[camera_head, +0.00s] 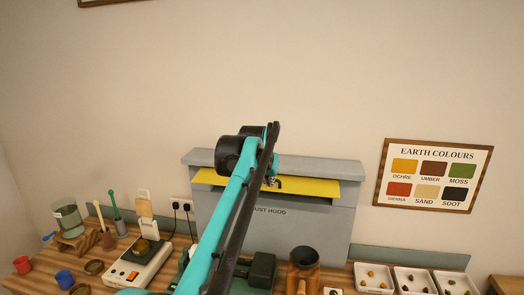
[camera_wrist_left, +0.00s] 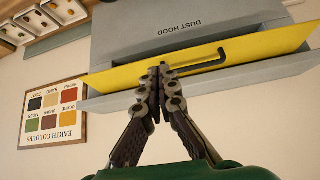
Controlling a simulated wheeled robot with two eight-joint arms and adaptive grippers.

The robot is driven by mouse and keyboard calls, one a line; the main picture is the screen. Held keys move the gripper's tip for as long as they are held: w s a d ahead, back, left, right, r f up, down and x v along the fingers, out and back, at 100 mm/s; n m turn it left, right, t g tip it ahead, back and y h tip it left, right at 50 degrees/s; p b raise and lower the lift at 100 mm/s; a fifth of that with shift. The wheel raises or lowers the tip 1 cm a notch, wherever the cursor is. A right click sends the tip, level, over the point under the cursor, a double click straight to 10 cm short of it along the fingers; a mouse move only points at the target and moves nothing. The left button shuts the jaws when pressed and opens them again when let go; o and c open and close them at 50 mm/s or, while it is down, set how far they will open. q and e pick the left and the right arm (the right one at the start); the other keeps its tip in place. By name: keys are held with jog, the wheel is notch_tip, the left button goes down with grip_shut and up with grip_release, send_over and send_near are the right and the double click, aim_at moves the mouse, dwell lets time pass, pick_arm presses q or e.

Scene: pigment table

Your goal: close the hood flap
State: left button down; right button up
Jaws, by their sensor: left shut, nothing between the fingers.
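The grey dust hood (camera_head: 300,220) stands against the wall at the back of the table. Its yellow flap (camera_head: 312,187) sticks out below the hood's top edge and looks open. In the left wrist view the flap (camera_wrist_left: 240,52) crosses the picture as a slanted yellow panel, with a black bar handle (camera_wrist_left: 200,65) on it. My left gripper (camera_head: 273,183) is shut and empty at the flap. In the left wrist view its fingertips (camera_wrist_left: 160,72) overlap the flap beside one end of the handle; I cannot tell whether they touch. My arm hides part of the flap and hood.
Blue (camera_head: 65,279) and red (camera_head: 22,264) cups are at left. An Earth Colours chart (camera_head: 432,176) hangs at right. The wall above the hood is clear.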

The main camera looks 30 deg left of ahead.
pick_arm(q)
jog(key=w+a+r+p, duration=0.4)
jog(key=w+a+r, duration=0.2)
jog(key=a+r, duration=0.1)
jog(key=p, duration=0.1)
send_over(262, 189)
notch_tip(262, 189, down, 7)
notch_tip(262, 189, down, 3)
jog(key=shift+w+f+n+y, duration=0.1)
jog(key=shift+n+y, duration=0.2)
jog(key=shift+n, duration=0.1)
jog(key=shift+s+f, duration=0.2)
jog(key=shift+f, duration=0.45)
jog(key=shift+w+f, duration=0.1)
jog(key=shift+f, duration=0.05)
pick_arm(e)
notch_tip(262, 189, up, 7)
